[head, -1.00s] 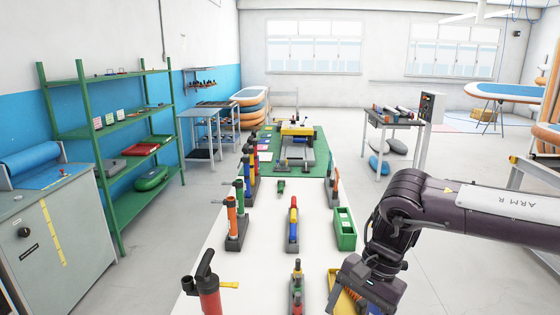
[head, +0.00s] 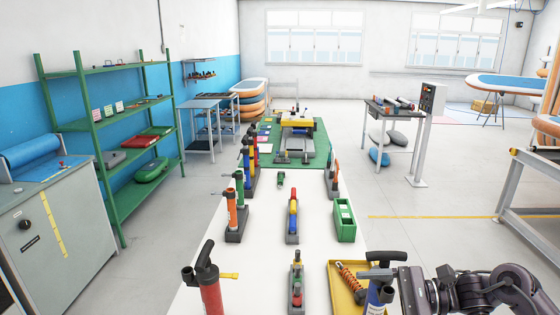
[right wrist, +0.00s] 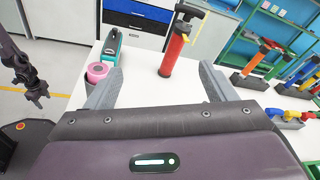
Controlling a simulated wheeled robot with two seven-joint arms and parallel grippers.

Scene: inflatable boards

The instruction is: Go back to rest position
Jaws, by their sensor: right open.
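My right gripper (right wrist: 160,70) is open in the right wrist view, with nothing between its fingers. A red pump (right wrist: 174,52) with a black handle stands on the white table beyond the fingers.
The white table (head: 268,262) holds several pumps, a green box (head: 344,221) and a yellow tray (head: 337,283) with an orange coiled part. A blue pump (head: 376,293) stands near my right arm. A green shelf (head: 120,125) is at left.

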